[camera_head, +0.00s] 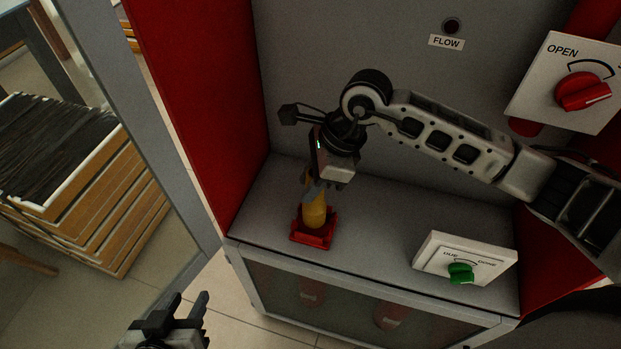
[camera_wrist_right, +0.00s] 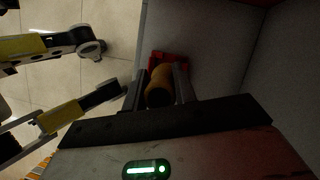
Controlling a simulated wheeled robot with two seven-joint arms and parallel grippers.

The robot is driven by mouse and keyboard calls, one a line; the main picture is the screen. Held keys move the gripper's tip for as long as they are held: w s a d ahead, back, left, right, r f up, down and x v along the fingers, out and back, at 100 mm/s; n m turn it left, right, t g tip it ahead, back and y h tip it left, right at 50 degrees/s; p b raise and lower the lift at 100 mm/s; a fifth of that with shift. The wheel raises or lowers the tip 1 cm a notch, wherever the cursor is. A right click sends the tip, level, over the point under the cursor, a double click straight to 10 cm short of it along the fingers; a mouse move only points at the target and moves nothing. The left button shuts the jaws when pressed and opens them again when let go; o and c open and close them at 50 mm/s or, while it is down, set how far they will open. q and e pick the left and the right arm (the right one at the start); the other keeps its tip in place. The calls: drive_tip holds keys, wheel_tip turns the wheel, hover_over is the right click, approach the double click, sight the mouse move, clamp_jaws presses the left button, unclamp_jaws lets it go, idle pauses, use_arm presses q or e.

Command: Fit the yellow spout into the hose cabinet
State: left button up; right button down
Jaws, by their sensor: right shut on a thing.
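The yellow spout (camera_head: 315,213) stands about upright at a red square socket (camera_head: 314,237) on the grey shelf of the hose cabinet (camera_head: 370,225). I cannot tell whether it is fully seated. My right gripper (camera_head: 314,192) points down from above and is shut on the upper part of the spout. In the right wrist view the spout (camera_wrist_right: 159,86) lies between the two fingers, with the red socket (camera_wrist_right: 168,56) beyond it. My left gripper (camera_head: 189,302) is open and empty at the bottom, outside the cabinet front.
A white panel with a green knob (camera_head: 461,273) sits at the shelf's right. A white OPEN panel with a red knob (camera_head: 583,92) is upper right. The red side wall (camera_head: 200,100) is close on the left. A FLOW label (camera_head: 446,42) is on the back wall.

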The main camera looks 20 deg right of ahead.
drive_tip(key=shift+f+b, duration=1.15)
drive_tip(key=shift+f, duration=0.1)
drive_tip(key=c, duration=1)
unclamp_jaws()
drive_tip(key=shift+c, duration=0.2)
drive_tip(key=p+v, duration=0.3)
drive_tip(key=v, duration=0.4)
drive_tip(key=shift+p, duration=0.4)
